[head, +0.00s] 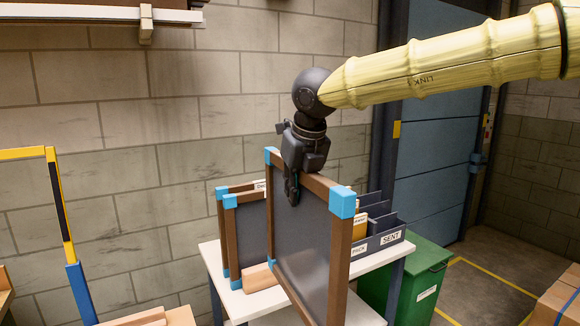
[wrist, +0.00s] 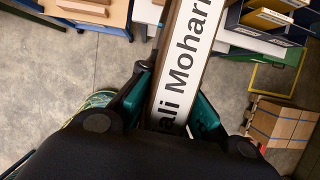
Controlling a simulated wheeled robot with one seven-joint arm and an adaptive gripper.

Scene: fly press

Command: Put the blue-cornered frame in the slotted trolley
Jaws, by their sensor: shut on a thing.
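My gripper (head: 293,192) is shut on the top rail of a brown wooden frame (head: 312,245) with blue corners and a dark panel. The held frame hangs upright in front of the white table. In the wrist view, the teal-lined fingers (wrist: 172,108) sit on either side of its rail, which carries a white label (wrist: 187,55) reading in part "ali Moharr". Two more blue-cornered frames (head: 231,240) stand behind it on the left of the table. I cannot clearly identify the slotted trolley; wooden parts (head: 150,317) show at the lower left edge, mostly cut off.
The white table (head: 225,297) also bears a dark sorter (head: 392,238) marked "SENT". A green bin (head: 420,275) stands right of it. A yellow, black and blue post (head: 66,215) rises at left. Cartons (head: 557,300) sit at lower right. Floor near the blue door is clear.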

